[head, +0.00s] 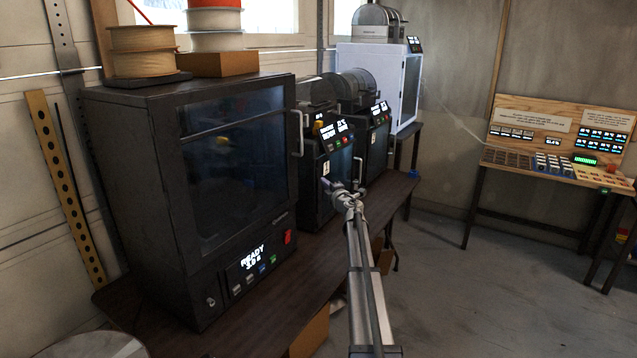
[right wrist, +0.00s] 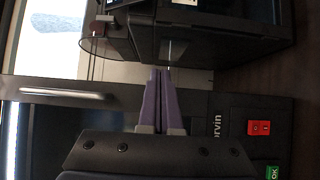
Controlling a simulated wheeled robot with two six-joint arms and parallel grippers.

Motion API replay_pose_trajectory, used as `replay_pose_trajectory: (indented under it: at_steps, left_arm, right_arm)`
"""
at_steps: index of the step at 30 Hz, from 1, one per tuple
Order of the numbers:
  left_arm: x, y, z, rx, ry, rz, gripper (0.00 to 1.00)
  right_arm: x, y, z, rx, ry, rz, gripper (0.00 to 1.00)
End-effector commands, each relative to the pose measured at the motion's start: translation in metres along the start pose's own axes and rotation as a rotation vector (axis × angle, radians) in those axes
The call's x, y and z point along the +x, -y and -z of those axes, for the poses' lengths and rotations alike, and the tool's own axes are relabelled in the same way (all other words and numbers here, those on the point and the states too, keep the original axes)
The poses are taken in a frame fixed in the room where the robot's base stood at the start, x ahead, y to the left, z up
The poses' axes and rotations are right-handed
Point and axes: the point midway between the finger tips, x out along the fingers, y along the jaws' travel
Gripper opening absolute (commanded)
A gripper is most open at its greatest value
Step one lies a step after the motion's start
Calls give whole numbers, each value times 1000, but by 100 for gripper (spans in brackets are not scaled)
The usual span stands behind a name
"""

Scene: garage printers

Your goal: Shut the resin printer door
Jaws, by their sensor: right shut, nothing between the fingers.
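A large black printer (head: 190,190) stands at the left of the head view. Its glass-fronted door (head: 235,165) has a pale upright handle (head: 299,134) on the right edge. The door looks flush or nearly so; a small gap cannot be told. No label I can read says which machine is the resin printer. My right gripper (head: 333,188) is shut and empty, to the right of the big printer. In the right wrist view its purple fingers (right wrist: 158,100) point past the printer's edge, apart from the handle (right wrist: 62,93). My left gripper is out of view.
Two smaller black printers (head: 318,205) (head: 377,145) and a white machine (head: 380,75) stand farther back. Spools (head: 142,52) sit on the big printer. The dark bench (head: 270,310) runs along the wall. A control desk (head: 545,160) stands right; the floor (head: 450,290) between is clear.

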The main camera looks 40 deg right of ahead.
Motion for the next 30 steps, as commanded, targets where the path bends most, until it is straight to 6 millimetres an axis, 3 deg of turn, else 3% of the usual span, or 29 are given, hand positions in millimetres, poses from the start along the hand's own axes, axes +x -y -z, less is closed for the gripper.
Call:
replay_pose_trajectory:
  at_steps: [3,9,24,27,30]
  left_arm:
    - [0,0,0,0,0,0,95]
    - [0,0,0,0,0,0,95]
    - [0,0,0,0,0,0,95]
    - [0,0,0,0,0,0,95]
    - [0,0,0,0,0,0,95]
  right_arm:
    - [-19,0,-14,0,5,0,0]
    - [-39,0,-29,0,3,0,0]
    - [-46,0,-34,0,2,0,0]
    - [-46,-2,-26,13,10,-6,0]
    - [-47,-6,7,72,50,-30,0]
